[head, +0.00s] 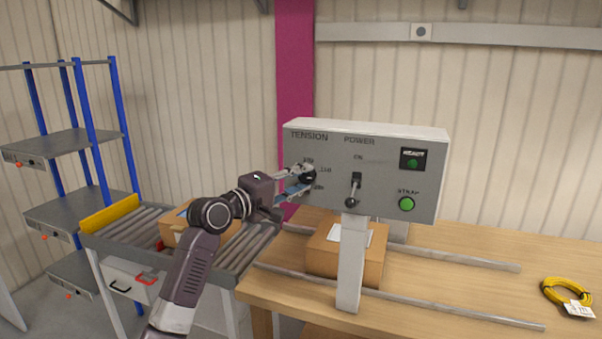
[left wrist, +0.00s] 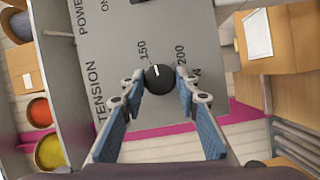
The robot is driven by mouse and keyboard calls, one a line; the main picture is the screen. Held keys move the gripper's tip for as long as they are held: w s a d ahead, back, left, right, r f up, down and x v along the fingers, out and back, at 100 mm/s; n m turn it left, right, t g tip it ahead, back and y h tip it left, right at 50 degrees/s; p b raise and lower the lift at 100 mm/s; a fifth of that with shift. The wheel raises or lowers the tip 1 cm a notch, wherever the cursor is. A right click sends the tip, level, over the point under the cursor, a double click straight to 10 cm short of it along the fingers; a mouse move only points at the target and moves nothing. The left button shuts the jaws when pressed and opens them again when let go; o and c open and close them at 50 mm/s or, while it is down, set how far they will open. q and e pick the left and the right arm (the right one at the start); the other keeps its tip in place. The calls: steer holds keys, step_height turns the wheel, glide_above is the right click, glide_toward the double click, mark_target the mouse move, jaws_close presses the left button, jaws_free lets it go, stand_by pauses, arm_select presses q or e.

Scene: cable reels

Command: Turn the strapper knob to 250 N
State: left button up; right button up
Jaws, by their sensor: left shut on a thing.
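The strapper (head: 370,143) is a grey box on a white post above the table. Its tension knob (head: 308,175) is black and sits at the left of its front panel, under the word TENSION. My left gripper (head: 303,178) is at the knob, its fingers on either side. In the left wrist view the knob (left wrist: 159,78) is held between the fingertips of my left gripper (left wrist: 160,82). The knob's white mark points up in that picture, between labels that look like 150 and 200. The fingers may cover other labels. My right gripper is not in view.
A power lever (head: 353,190) and a green STRAP button (head: 406,204) are on the same panel. A cardboard box (head: 340,262) stands under the strapper. A roller conveyor (head: 240,250) with another box is at left. A yellow cable coil (head: 565,292) lies at the table's right.

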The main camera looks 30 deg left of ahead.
arm_select(q)
steer(key=shift+r+m+g+p, duration=0.2)
steer(key=shift+m+g+p, duration=0.2)
steer(key=shift+m+p, duration=0.45)
steer(key=m+g+y+p, duration=0.1)
steer(key=m+p, duration=0.1)
steer(key=p, duration=0.1)
steer(key=m+g+y+p, duration=0.1)
steer(key=m+p, duration=0.2)
steer(key=shift+d+r, duration=0.1)
steer(key=shift+r, duration=0.1)
steer(key=shift+m+g+y+p, duration=0.3)
steer(key=shift+m+y+p, duration=0.2)
steer(key=shift+m+p, duration=0.6)
steer(key=shift+d+f+m+y+p, duration=0.15)
steer(key=shift+m+y+p, duration=0.25)
steer(key=shift+m+y, duration=0.35)
steer(key=shift+d+m+g+y, duration=0.1)
steer(key=shift+m+g+y, duration=0.4)
steer(key=shift+m, duration=0.5)
steer(key=m+y, duration=0.2)
steer(key=m, duration=0.1)
steer(key=shift+d, duration=0.1)
steer(key=shift+f+m+y, duration=0.1)
steer(key=shift+m+y, duration=0.85)
steer(key=shift+m, duration=0.45)
